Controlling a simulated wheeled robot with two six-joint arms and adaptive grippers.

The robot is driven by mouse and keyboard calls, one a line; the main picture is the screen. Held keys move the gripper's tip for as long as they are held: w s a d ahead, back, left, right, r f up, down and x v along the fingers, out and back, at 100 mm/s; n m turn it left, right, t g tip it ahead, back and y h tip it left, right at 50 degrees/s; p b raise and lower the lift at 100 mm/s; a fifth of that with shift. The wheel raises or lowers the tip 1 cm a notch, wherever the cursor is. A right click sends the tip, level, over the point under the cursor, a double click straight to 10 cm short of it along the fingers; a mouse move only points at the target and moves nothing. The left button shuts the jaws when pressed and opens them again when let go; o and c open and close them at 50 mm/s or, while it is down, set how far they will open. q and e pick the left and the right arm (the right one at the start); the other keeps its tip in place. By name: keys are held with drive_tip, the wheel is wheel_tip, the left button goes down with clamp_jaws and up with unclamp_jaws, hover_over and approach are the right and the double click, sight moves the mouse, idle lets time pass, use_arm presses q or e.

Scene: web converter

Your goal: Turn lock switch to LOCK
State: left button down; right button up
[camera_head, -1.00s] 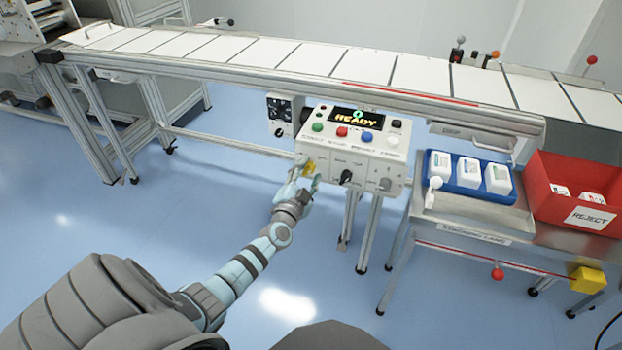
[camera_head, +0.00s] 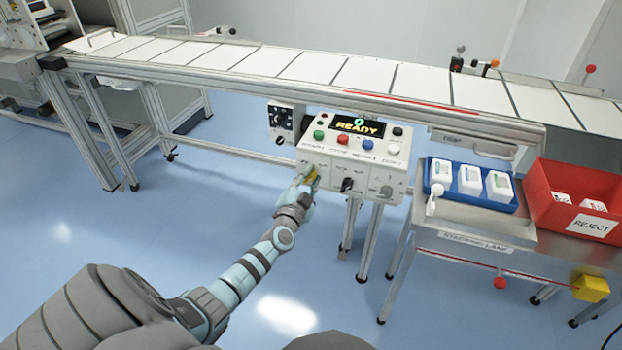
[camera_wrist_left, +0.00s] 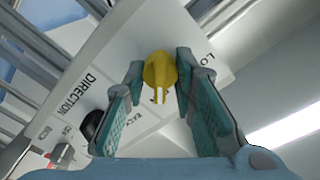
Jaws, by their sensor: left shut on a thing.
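The yellow lock switch (camera_wrist_left: 160,72) sits on the front of the white control box (camera_head: 329,163), at its left end. In the left wrist view it stands between the fingertips of my left gripper (camera_wrist_left: 157,78), which is shut on it. Part of a label starting "LO" shows beyond the switch, partly hidden by a finger. In the head view my left gripper (camera_head: 303,182) is at the box's left end and covers most of the switch. My right gripper is not in view.
The box has a display (camera_head: 359,127) reading READY and several coloured buttons. A black knob (camera_wrist_left: 92,124) marked DIRECTION is beside my left gripper. The conveyor (camera_head: 300,70) runs above. A blue tray (camera_head: 477,203) and a red REJECT bin (camera_head: 545,210) stand at right.

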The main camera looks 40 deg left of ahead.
use_arm(q)
drive_tip(key=n+p, duration=0.1)
drive_tip(key=n, duration=0.6)
drive_tip(key=shift+n+p, duration=0.3)
drive_tip(key=shift+p, duration=0.05)
drive_tip(key=n, duration=0.4)
drive_tip(key=shift+a+n, duration=0.15)
drive_tip(key=shift+n, duration=0.15)
drive_tip(key=n, duration=0.5)
drive_tip(key=shift+n, duration=0.3)
drive_tip(key=c, duration=1.3)
unclamp_jaws()
drive_tip(key=shift+c, duration=0.2)
